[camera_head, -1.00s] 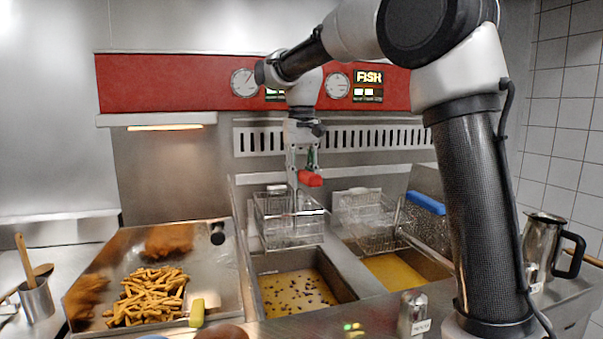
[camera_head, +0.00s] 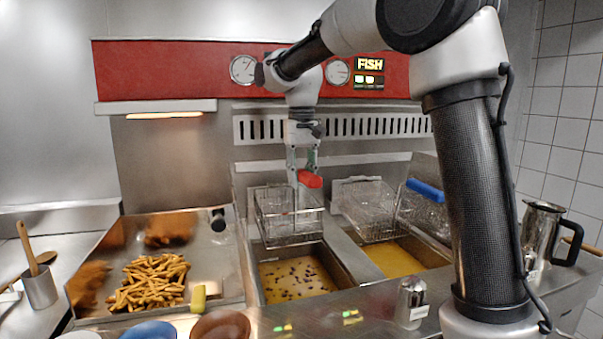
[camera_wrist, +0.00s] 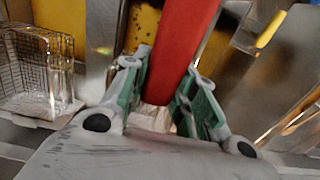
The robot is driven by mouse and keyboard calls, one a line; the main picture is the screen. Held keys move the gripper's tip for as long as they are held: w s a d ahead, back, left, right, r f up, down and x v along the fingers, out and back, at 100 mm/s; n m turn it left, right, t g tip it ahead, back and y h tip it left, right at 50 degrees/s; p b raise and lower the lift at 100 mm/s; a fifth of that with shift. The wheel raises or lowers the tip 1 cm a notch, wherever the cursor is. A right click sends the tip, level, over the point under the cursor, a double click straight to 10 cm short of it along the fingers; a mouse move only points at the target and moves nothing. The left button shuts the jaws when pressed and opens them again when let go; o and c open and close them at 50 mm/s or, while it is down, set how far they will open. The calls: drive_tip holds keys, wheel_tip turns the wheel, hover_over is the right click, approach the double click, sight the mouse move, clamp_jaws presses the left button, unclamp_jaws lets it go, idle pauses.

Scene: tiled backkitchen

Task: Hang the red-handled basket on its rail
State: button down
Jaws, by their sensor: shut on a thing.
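My gripper (camera_head: 303,168) is shut on the red handle (camera_head: 311,180) of a wire basket (camera_head: 287,214). In the wrist view the red handle (camera_wrist: 182,45) lies between the two green-padded fingers (camera_wrist: 160,95). The basket hangs above the left oil vat (camera_head: 297,279), near the back wall of the fryer. The slotted rail (camera_head: 335,127) runs along the wall behind and above it. Whether the basket touches a rail or hook is hidden behind the gripper and basket.
A blue-handled basket (camera_head: 425,190) and another wire basket (camera_head: 369,207) are at the right vat (camera_head: 392,258). A tray of fries (camera_head: 150,284) is left. A metal jug (camera_head: 541,235) stands right; a shaker (camera_head: 411,303) and bowls (camera_head: 220,327) are in front.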

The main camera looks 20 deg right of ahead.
drive_tip(key=shift+f, duration=0.3)
drive_tip(key=c, duration=1.1)
unclamp_jaws()
